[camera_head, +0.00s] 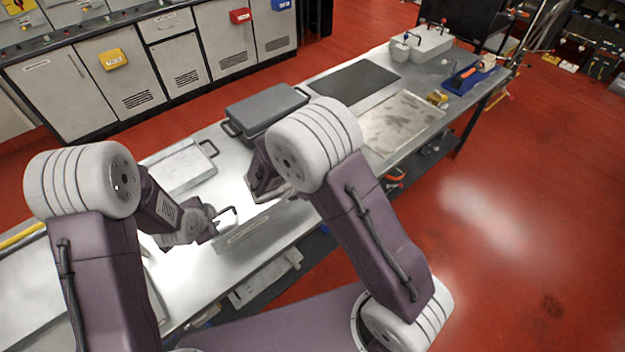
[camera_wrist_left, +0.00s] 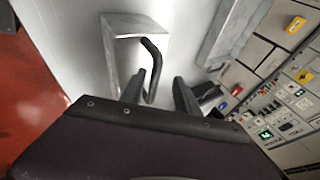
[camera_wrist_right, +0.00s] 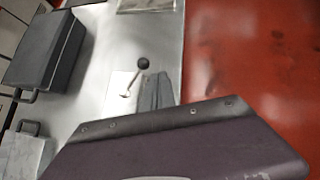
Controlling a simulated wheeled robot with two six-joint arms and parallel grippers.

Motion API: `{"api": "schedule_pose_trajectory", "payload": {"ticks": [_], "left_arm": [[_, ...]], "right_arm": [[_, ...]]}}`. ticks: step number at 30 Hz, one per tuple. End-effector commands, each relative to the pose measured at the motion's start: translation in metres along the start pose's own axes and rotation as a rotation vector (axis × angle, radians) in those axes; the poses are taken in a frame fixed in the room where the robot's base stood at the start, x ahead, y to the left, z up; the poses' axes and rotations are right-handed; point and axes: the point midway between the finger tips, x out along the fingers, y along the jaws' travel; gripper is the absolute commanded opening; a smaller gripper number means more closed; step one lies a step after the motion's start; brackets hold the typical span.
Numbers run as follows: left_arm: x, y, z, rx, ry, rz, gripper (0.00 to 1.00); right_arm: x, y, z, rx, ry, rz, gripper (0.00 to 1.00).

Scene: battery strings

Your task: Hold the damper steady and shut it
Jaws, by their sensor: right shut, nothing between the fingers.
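The damper (camera_head: 250,232) is a pale metal box at the near edge of the bench, partly hidden by my arms. In the left wrist view its silver end (camera_wrist_left: 123,55) carries a bent black handle (camera_wrist_left: 155,58). My left gripper (camera_wrist_left: 160,92) is open, with the lower end of the handle between its fingers; contact cannot be told. In the right wrist view a thin lever with a black knob (camera_wrist_right: 143,63) stands over a pale plate. My right gripper (camera_wrist_right: 155,90) is shut and empty, its fingertips just beside the lever.
A dark grey lidded box (camera_head: 262,108) and a pale handled case (camera_head: 182,166) stand behind on the bench. A dark mat (camera_head: 355,84) and a stained plate (camera_head: 402,122) lie to the right. Red floor (camera_head: 510,200) is open at the right.

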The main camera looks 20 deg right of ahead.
Motion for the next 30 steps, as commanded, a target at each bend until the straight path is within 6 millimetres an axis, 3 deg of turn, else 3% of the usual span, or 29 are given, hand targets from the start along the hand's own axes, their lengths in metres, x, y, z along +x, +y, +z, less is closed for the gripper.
{"api": "schedule_pose_trajectory", "payload": {"ticks": [3,9,15,24,26,28,29,30], "left_arm": [[-0.034,-0.003,-0.001,0.000,0.003,-0.009,0.38],[-0.072,-0.003,-0.001,0.000,0.004,-0.010,0.38],[-0.085,-0.002,-0.001,-0.001,0.002,-0.009,0.38],[-0.085,-0.002,0.000,-0.002,0.002,-0.009,0.38],[-0.087,-0.005,0.000,-0.004,0.002,-0.017,0.38],[-0.092,-0.015,0.000,-0.010,0.006,-0.044,0.38],[-0.096,-0.021,-0.001,-0.013,0.009,-0.061,0.38],[-0.102,-0.029,0.000,-0.023,0.008,-0.083,0.38]], "right_arm": [[0.000,0.000,0.000,0.000,0.000,0.000,0.00],[0.000,0.000,0.000,0.000,0.000,0.000,0.00],[0.000,0.000,0.000,0.000,0.000,0.000,0.00],[0.001,-0.001,0.002,0.004,0.000,-0.004,0.00],[0.004,-0.005,0.012,0.032,-0.003,-0.012,0.00],[0.003,-0.012,0.040,0.105,-0.016,-0.017,0.00],[0.002,-0.022,0.054,0.148,-0.019,-0.028,0.00],[0.001,-0.044,0.068,0.233,-0.003,-0.067,0.00]]}}
